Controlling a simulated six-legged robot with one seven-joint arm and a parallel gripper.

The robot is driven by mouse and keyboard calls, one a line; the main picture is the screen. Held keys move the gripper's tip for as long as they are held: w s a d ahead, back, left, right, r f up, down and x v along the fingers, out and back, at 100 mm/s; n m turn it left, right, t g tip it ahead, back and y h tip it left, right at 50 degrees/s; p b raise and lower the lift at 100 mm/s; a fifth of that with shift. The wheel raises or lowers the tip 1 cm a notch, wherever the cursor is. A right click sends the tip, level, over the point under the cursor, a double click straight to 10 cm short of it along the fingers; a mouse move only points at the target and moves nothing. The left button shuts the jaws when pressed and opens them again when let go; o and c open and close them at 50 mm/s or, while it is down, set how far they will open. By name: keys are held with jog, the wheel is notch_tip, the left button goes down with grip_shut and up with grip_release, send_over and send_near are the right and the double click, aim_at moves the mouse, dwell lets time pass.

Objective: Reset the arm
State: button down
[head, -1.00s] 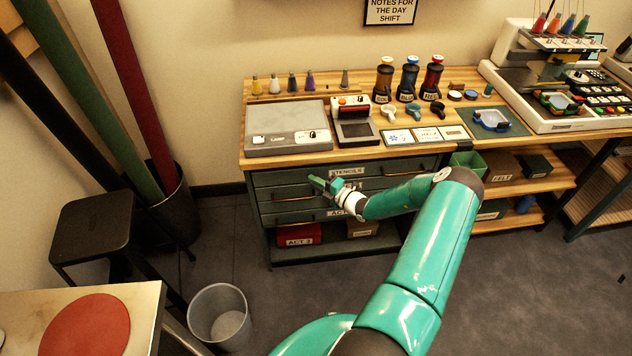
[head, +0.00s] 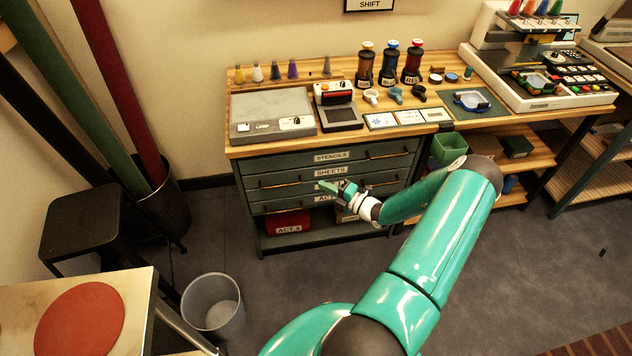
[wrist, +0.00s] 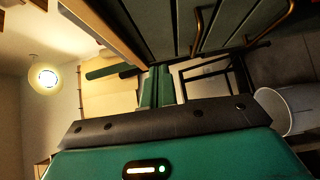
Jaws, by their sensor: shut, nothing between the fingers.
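My gripper (head: 328,186) is shut and empty in the head view. It is at the end of my teal arm, in front of the drawer cabinet (head: 246,168) and at about the height of the drawer labelled SHEETS. In the wrist view its two green fingers (wrist: 157,88) lie side by side with nothing held. Whether the fingertips touch the drawer front cannot be told.
The wooden worktop (head: 390,144) above carries a grey plate machine, ink bottles and stamps. A green bin (head: 449,148) sits right of the drawers. A wastebasket (head: 213,305), a black stool (head: 82,215) and a table with a red disc (head: 80,325) stand left. Open floor lies at right.

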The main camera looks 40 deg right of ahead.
jog(key=shift+s+d, duration=0.1)
jog(key=shift+s, duration=0.2)
jog(key=a+r+n+g+y, duration=0.4)
jog(key=a+r+n+g, duration=1)
jog(key=a+r+n, duration=1.15)
jog(key=s+a+r+n+t+h, duration=0.1)
jog(key=s+a+r+n+h, duration=0.3)
jog(key=s+r+n, duration=0.3)
jog(key=s+a+r+n+t+h, duration=0.1)
jog(key=s+a+r+n+h, duration=0.3)
jog(key=n, duration=1.4)
jog(key=s+a+r, duration=0.1)
jog(key=s+r, duration=0.3)
jog(key=s, duration=0.3)
jog(key=shift+a+r+h, duration=0.2)
jog(key=shift+r+h, duration=0.05)
jog(key=shift+h, duration=0.05)
jog(key=shift+n, duration=0.25)
